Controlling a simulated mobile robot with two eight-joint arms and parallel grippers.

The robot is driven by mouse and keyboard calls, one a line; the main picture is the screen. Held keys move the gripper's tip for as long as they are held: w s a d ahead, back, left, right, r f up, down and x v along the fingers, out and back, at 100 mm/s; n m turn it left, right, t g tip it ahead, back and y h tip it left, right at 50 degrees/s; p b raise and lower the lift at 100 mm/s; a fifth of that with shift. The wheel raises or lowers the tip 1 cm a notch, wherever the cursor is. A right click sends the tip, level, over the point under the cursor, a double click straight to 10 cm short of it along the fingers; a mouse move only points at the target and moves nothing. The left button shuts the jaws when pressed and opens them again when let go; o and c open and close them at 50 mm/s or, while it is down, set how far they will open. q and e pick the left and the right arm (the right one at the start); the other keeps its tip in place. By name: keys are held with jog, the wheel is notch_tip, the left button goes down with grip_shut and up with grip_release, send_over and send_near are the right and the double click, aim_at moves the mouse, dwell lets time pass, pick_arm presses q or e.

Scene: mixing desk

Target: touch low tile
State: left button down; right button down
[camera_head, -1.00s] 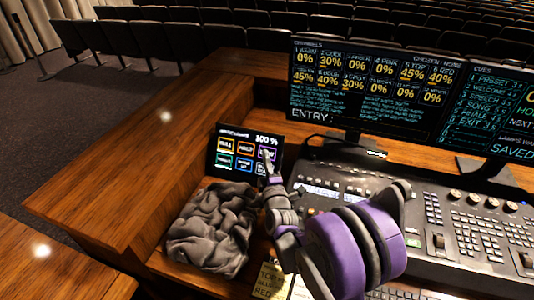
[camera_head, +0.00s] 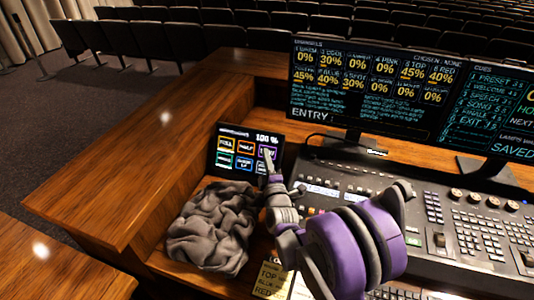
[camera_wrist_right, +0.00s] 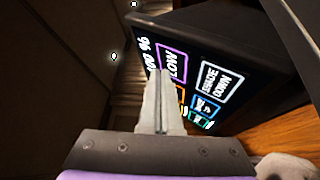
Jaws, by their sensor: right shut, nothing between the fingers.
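The low tile (camera_wrist_right: 174,66) is a purple-outlined square marked LOW on a small black touch screen. In the head view the low tile (camera_head: 268,152) is at the right end of the screen's top row, partly covered by my finger. My right gripper (camera_head: 267,157) is shut and empty, its tips at the low tile's lower edge. In the right wrist view the shut fingertips (camera_wrist_right: 160,76) overlap the tile's lower left side; I cannot tell whether they touch the glass. The touch screen (camera_head: 225,170) reads 100 %. My left gripper is not in view.
A crumpled grey cloth (camera_head: 213,228) lies in front of the touch screen. The lighting console (camera_head: 425,205) fills the right, with two large monitors (camera_head: 370,85) behind it. A paper note (camera_head: 272,278) lies at the front. The wooden ledge (camera_head: 130,190) on the left is clear.

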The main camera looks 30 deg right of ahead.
jog(key=shift+w+d+f+b, duration=0.1)
jog(key=shift+d+b, duration=0.1)
jog(key=shift+b, duration=0.15)
dwell(1.0)
dwell(0.6)
jog(key=s+a+r, duration=0.2)
jog(key=s+a, duration=0.1)
dwell(0.7)
jog(key=shift+a, duration=0.15)
dwell(0.5)
